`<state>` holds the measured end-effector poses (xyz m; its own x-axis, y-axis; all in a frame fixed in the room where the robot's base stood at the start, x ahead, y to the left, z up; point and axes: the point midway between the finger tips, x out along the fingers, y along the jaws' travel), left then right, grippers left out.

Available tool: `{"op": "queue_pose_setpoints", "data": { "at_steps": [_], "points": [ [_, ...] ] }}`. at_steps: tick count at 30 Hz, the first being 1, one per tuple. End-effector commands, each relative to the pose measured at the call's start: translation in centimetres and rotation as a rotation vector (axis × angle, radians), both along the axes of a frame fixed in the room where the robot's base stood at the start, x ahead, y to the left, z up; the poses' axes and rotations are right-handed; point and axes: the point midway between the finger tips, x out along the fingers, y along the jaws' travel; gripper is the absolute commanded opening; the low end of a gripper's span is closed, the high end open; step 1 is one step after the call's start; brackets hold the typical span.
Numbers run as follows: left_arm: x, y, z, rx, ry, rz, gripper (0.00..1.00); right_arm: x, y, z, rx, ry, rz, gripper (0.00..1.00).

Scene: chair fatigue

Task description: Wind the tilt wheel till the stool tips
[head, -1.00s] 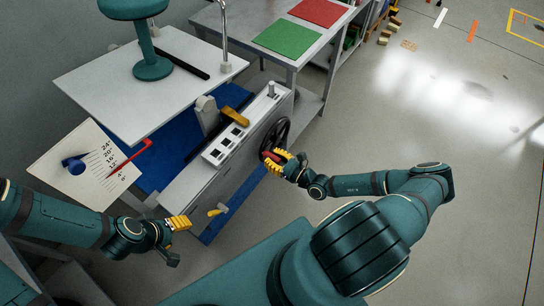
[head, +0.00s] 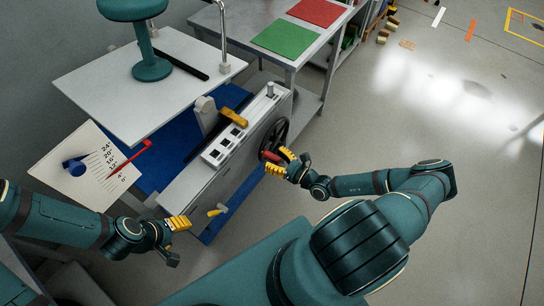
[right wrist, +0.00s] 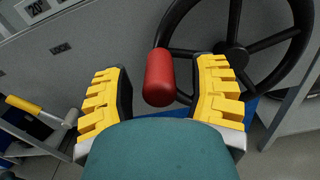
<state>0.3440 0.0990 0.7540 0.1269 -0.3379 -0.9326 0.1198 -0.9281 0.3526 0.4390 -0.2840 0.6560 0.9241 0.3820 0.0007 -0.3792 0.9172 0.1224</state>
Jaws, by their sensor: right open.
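The teal stool (head: 151,70) stands upright on the white platform (head: 95,82); its top is cut off by the frame. The dark tilt wheel (head: 281,131) is on the side of the grey machine housing (head: 190,187). Its red handle (right wrist: 160,78) sits between the spread yellow fingers of my right gripper (right wrist: 165,92), with a visible gap on each side. The right gripper also shows at the wheel in the head view (head: 281,161). My left gripper (head: 175,242) is open and empty, left of the housing's near end.
A scale board (head: 75,170) with a red pointer (head: 130,159) near its low numbers stands at the left. A small yellow-handled lever (head: 217,211) is on the housing's near end. A table with green (head: 287,38) and red mats is behind.

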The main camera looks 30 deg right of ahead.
Motion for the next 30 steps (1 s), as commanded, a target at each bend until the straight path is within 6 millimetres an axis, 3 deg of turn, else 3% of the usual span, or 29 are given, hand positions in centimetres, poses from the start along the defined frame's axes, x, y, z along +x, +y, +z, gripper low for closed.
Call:
{"op": "queue_pose_setpoints", "data": {
  "at_steps": [9, 15, 21, 30],
  "points": [
    [0.0, 0.0, 0.0, 0.000, 0.000, 0.000, 0.56, -5.8, -2.5, 0.0, -0.003, 0.002, -0.001, 0.58],
    [0.0, 0.0, 0.0, 0.000, 0.000, 0.000, 0.56, -8.7, -3.6, 0.0, -0.001, 0.001, -0.001, 0.58],
    [0.0, 0.0, 0.0, 0.000, 0.000, 0.000, 0.56, -9.9, -4.1, 0.0, -0.001, -0.001, 0.000, 0.58],
    [0.0, 0.0, 0.0, 0.000, 0.000, 0.000, 0.56, -10.0, -4.1, 0.0, 0.000, -0.001, 0.001, 0.58]
  ]
}}
